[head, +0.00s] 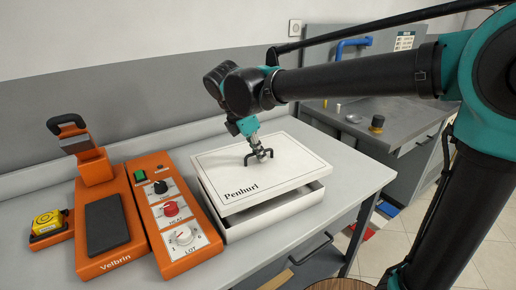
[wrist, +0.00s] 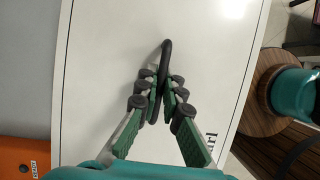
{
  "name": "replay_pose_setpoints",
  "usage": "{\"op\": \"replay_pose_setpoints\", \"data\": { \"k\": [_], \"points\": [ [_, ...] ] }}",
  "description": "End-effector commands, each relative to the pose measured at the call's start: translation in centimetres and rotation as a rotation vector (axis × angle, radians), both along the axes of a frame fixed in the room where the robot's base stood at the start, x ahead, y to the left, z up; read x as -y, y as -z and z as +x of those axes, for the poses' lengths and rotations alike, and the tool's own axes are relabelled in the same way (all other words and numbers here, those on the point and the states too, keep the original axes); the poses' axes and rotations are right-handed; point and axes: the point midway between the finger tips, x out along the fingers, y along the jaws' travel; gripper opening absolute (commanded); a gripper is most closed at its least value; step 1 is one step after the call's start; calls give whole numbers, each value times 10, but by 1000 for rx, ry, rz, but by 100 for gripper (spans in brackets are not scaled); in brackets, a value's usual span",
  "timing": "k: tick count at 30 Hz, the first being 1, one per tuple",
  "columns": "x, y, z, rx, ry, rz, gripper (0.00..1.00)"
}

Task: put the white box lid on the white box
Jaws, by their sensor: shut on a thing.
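The white box lid (head: 285,180) has a thin dark border line, the word "Penhurl" near its front edge and a dark loop handle. My gripper (head: 258,155) is shut on this handle near the middle of the lid. The wrist view shows both green-and-black fingers (wrist: 163,90) closed around the handle (wrist: 166,48), with the lid (wrist: 105,70) beneath. The white box (head: 262,217) stands on the grey table directly under the lid. A dark gap shows between lid and box at the front right. The lid hides most of the box's inside, and I cannot tell whether they touch at the left.
An orange machine (head: 175,215) with knobs and a press-like orange device (head: 103,215) stand close to the box's left. The table (head: 345,178) is clear to the right. A grey counter (head: 400,118) stands behind right.

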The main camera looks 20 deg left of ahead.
Motion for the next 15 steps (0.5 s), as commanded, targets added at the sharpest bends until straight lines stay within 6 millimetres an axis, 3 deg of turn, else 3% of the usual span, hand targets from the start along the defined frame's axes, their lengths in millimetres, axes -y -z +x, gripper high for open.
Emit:
{"op": "replay_pose_setpoints", "data": {
  "k": [15],
  "points": [
    [0, 37, 0, 0, 0, 0, 0]
  ]
}}
